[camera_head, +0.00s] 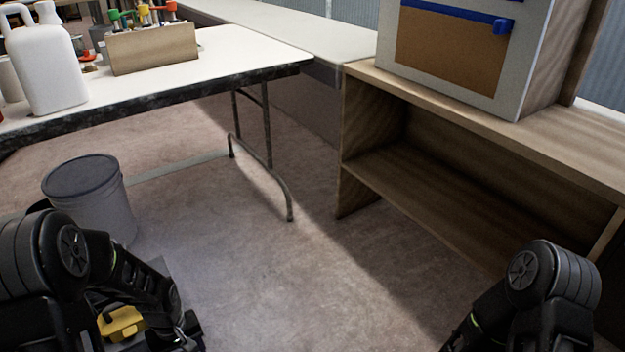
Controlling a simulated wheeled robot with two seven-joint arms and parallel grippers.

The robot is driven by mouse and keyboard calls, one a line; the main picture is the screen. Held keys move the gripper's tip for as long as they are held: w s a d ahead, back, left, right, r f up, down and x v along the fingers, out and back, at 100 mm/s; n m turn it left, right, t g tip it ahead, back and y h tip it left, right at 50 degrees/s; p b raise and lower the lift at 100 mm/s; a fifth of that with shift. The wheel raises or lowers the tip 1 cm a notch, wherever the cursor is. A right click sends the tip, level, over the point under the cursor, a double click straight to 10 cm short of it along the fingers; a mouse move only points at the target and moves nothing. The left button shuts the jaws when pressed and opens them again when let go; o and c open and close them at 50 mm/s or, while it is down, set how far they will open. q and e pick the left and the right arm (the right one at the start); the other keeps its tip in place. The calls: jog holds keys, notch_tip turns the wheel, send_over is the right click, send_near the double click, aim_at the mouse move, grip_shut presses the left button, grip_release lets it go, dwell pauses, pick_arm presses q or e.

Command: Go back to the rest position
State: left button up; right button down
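My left arm comes in at the lower left, bent, with its forearm reaching down and to the right. Its far end, with what looks like my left gripper (187,333), is dark and small at the bottom edge; I cannot tell whether its fingers are open or shut. A yellow piece (122,324) shows beside that forearm; I cannot tell whether it is held. My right arm is bent at the lower right, its forearm running down and left out of the frame. My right gripper is out of view.
A white folding table (215,58) stands at the left, with a white jug (48,68) and a wooden rack (152,48) of colored-handled tools. A grey bucket (90,200) stands on the floor. A wooden shelf unit (480,190) bears a cabinet (455,45) at right. Floor (290,270) between is clear.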

pick_arm(q)
jog(key=w+d+f+m+t+h, duration=0.25)
jog(key=d+f+m, duration=0.2)
jog(key=d, duration=0.65)
jog(key=s+d+f+h, duration=0.1)
jog(key=s+d+f, duration=0.2)
jog(key=s+d, duration=0.35)
jog(key=s+d+f, duration=0.3)
jog(key=s+d, duration=0.3)
jog(key=s, duration=0.1)
notch_tip(320, 180, up, 37)
jog(key=s+d+m+g+p, duration=0.1)
jog(key=s+p, duration=0.1)
jog(key=p, duration=3.4)
jog(key=shift+s+g+h, duration=0.35)
jog(key=shift+s, duration=0.05)
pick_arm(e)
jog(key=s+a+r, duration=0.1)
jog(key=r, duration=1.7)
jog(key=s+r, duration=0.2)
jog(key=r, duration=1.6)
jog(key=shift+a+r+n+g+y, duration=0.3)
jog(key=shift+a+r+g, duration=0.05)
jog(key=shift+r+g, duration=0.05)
pick_arm(q)
jog(key=shift+f, duration=0.15)
